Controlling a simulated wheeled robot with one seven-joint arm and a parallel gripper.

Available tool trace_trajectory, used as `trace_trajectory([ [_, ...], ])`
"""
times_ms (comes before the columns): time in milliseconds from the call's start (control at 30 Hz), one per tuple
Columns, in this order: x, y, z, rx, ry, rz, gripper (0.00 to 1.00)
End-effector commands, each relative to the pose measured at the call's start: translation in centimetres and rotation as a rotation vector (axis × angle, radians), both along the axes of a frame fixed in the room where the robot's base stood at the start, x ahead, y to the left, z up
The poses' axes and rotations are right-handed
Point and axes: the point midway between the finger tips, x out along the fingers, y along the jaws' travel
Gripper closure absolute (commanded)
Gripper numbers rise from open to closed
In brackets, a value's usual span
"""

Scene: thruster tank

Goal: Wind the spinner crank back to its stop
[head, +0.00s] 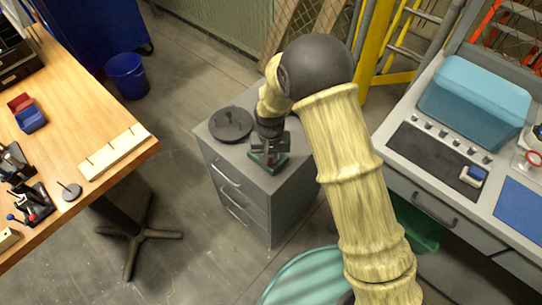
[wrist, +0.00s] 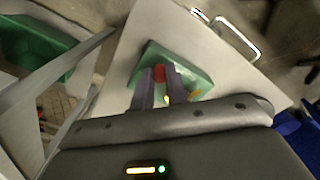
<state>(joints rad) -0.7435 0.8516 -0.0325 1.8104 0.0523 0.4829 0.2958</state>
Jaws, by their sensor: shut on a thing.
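The spinner has a green base (head: 268,163) on top of the grey drawer cabinet. The green base also shows in the wrist view (wrist: 196,83). A small red part (wrist: 160,73), which looks like the crank's knob, sits between the fingertips of my gripper (wrist: 160,80). My gripper is shut on it. In the head view my gripper (head: 268,146) is over the green base, pointing down, and hides most of the crank. A bit of yellow shows beside the fingers on the base. The stop and the crank's angle cannot be made out.
A dark round disc (head: 231,124) with a post lies beside the spinner on the cabinet (head: 276,195). A wooden bench (head: 95,125) is at left, a grey workbench (head: 405,190) with a blue-lidded tank (head: 474,100) at right. A blue bin (head: 127,75) stands on the floor.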

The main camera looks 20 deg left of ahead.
Motion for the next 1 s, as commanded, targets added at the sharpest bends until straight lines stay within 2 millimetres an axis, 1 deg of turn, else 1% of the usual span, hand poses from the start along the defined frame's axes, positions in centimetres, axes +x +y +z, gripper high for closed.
trace_trajectory([
  [333,0.2,0.2,0.1,0.005,-0.007,-0.001,1.00],
  [367,0.2,0.2,0.1,0.005,-0.007,-0.001,0.83],
  [400,0.1,0.3,0.1,0.005,-0.007,-0.001,0.75],
  [467,0.1,0.3,0.1,0.004,-0.006,0.000,0.64],
  [800,0.1,0.1,0.2,0.002,-0.003,-0.003,0.64],
  [867,0.2,0.0,0.6,0.004,-0.004,-0.004,0.64],
  [1000,0.2,0.0,2.2,0.004,-0.005,-0.004,0.64],
])
